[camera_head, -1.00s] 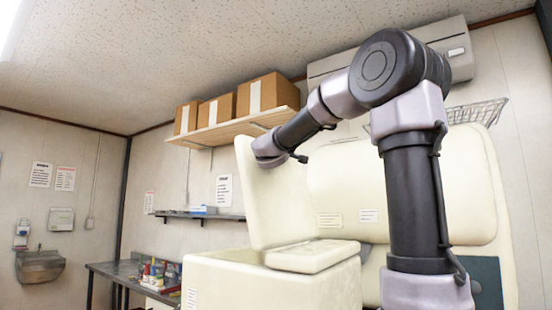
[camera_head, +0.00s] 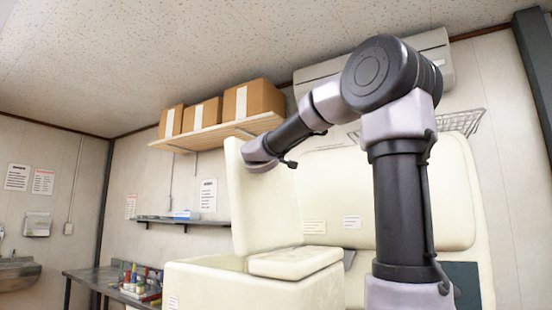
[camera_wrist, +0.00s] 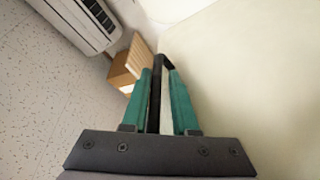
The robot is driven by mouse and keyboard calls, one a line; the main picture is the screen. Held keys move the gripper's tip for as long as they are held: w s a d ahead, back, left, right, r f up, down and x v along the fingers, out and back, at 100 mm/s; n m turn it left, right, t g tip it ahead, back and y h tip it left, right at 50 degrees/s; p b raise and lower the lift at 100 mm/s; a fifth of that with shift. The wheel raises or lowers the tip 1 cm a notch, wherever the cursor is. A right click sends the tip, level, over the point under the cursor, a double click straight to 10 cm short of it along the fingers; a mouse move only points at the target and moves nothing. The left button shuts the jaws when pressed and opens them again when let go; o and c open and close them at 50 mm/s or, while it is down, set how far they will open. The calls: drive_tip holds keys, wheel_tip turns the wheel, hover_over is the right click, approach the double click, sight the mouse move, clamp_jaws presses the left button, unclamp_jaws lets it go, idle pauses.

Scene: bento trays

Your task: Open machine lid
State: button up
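The cream machine (camera_head: 250,287) stands at the lower centre of the head view. Its lid (camera_head: 262,205) is raised, nearly upright and leaning slightly back. My arm reaches to the lid's upper edge in the head view, where my gripper's fingers are hidden. In the wrist view my gripper (camera_wrist: 161,75) has two green fingers, apart from each other. A black bar (camera_wrist: 157,98), apparently a handle, lies between them, with a pale gap beside it. I cannot see firm contact on both sides. A smooth cream surface, apparently the lid (camera_wrist: 250,70), fills the right of the wrist view.
A wooden shelf (camera_head: 215,133) with cardboard boxes (camera_head: 250,100) hangs behind the lid. An air conditioner (camera_head: 432,62) and wire rack (camera_head: 460,122) are behind my arm. A metal table (camera_head: 90,277) with bottles stands at left.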

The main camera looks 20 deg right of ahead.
drive_tip(key=v, duration=1)
drive_tip(key=shift+s+a, duration=0.25)
drive_tip(key=shift+s, duration=0.1)
drive_tip(key=shift+s+a+f, duration=0.1)
drive_tip(key=shift+f, duration=0.05)
drive_tip(key=w+f+v, duration=0.1)
drive_tip(key=v, duration=1.1)
drive_tip(key=shift+a, duration=0.4)
drive_tip(key=shift+s+f, duration=0.1)
drive_tip(key=shift+f, duration=0.05)
